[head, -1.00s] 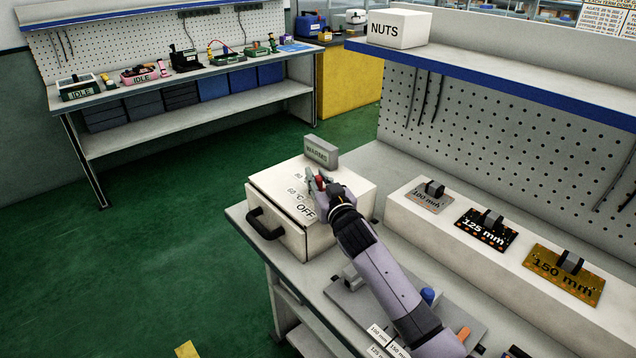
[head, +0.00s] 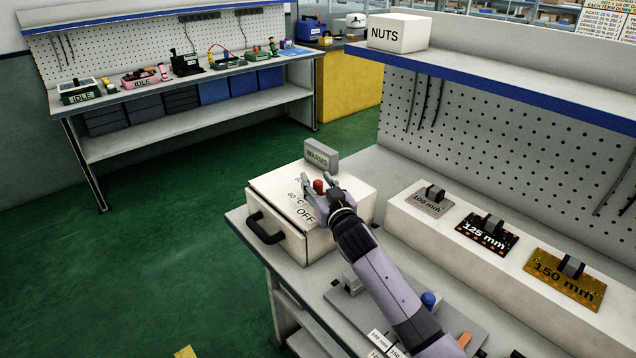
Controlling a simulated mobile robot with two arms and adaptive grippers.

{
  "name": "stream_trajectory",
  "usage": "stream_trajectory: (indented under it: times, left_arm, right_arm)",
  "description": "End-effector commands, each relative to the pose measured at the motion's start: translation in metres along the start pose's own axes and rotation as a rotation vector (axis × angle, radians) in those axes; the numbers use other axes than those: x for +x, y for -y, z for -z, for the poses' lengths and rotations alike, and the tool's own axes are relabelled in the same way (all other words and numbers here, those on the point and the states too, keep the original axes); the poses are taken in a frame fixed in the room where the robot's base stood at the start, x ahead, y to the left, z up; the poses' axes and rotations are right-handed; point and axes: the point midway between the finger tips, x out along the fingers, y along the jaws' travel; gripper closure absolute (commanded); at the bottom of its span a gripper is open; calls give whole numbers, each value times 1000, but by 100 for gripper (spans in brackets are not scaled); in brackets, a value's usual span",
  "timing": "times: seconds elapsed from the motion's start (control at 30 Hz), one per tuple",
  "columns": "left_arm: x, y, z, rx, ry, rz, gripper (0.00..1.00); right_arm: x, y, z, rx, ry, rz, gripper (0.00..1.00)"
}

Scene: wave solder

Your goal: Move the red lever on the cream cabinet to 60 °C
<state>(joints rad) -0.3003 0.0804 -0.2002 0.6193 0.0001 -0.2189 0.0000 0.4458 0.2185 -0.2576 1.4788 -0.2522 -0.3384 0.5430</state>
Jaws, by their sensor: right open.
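The cream cabinet (head: 353,189) stands on the grey bench, with a black handle (head: 266,226) on its front. Its top carries a scale with "OFF" and "60 °C" labels; a further label is partly covered by my gripper. The lever's red knob (head: 319,186) shows on the top, close to the "60 °C" label; its exact setting I cannot tell. My right gripper (head: 318,182) is open at the knob, with fingers on either side of it; contact is not clear. My left gripper is not in view.
A grey "WARMS" sign (head: 321,155) stands behind the cabinet top. To the right, a raised ledge (head: 410,215) holds the 100 mm, 125 mm and 150 mm plates. A grey fixture plate (head: 345,292) lies below my right arm.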

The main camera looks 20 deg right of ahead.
Motion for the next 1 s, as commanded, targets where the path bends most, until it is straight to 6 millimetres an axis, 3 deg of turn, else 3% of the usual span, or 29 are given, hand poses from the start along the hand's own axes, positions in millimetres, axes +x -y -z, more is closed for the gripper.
stream_trajectory:
  times: [0.53, 1.0]
  left_arm:
    - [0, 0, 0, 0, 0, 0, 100]
    - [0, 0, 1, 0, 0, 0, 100]
  right_arm:
    - [-69, 0, 0, -1, 0, 0, 59]
    - [-74, 0, 0, -1, 0, 0, 59]
